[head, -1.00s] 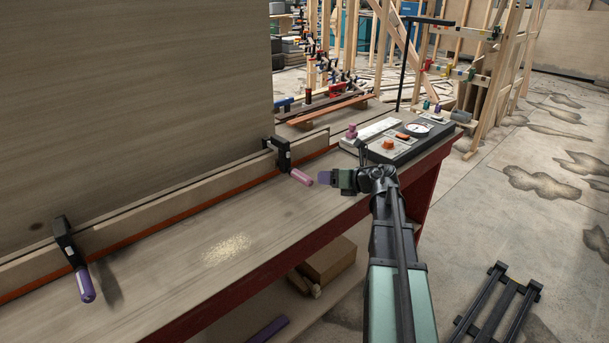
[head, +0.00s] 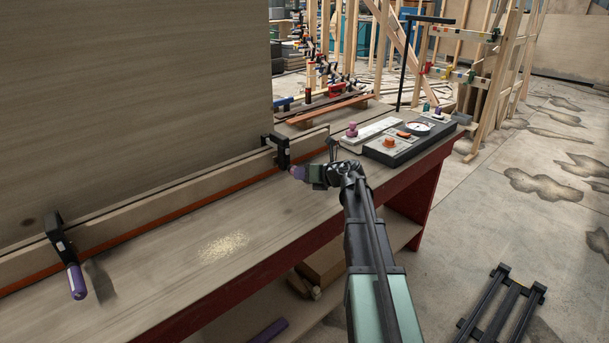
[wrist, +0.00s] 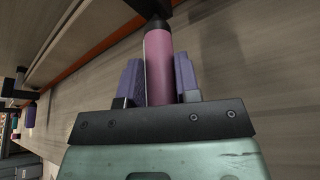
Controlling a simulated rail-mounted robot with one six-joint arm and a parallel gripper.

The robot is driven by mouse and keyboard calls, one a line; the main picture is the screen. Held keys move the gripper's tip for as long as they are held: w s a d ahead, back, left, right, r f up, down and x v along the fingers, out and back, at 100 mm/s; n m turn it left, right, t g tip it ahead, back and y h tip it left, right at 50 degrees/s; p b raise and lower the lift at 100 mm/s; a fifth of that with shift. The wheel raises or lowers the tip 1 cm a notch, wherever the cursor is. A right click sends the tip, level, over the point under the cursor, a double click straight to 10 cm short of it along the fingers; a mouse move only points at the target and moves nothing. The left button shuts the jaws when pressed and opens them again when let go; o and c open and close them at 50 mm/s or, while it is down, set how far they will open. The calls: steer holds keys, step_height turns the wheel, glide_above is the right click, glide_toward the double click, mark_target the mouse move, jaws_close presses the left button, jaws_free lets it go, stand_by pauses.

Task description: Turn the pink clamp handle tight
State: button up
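The pink clamp handle (head: 295,171) belongs to a black clamp (head: 279,150) on the long board along the bench. In the wrist view the pink handle (wrist: 159,62) runs lengthwise between my gripper's two purple fingers, its lower end close to the dark palm. My gripper (head: 302,173) is around the handle in the head view and partly hides it. In the wrist view my gripper (wrist: 159,80) looks open, with a finger on each side of the handle and narrow gaps beside it. Firm contact is not visible.
A second clamp with a purple handle (head: 76,282) is at the left on the same board. A control box (head: 405,145) with knobs and a dial stands to the right on the bench (head: 160,290). Pale dust (head: 223,246) lies on the bench's clear front part.

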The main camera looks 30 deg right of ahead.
steer(key=c, duration=0.3)
steer(key=shift+f+m, duration=0.1)
steer(key=shift+m, duration=0.2)
steer(key=m+y+b, duration=0.2)
steer(key=m, duration=0.1)
steer(key=shift+d+f, duration=0.15)
steer(key=shift+f, duration=0.05)
steer(key=shift+m+y+b, duration=1)
steer(key=shift+m+b, duration=0.2)
steer(key=shift+m, duration=0.5)
steer(key=o, duration=0.9)
steer(key=shift+t, duration=0.3)
steer(key=shift+d, duration=0.1)
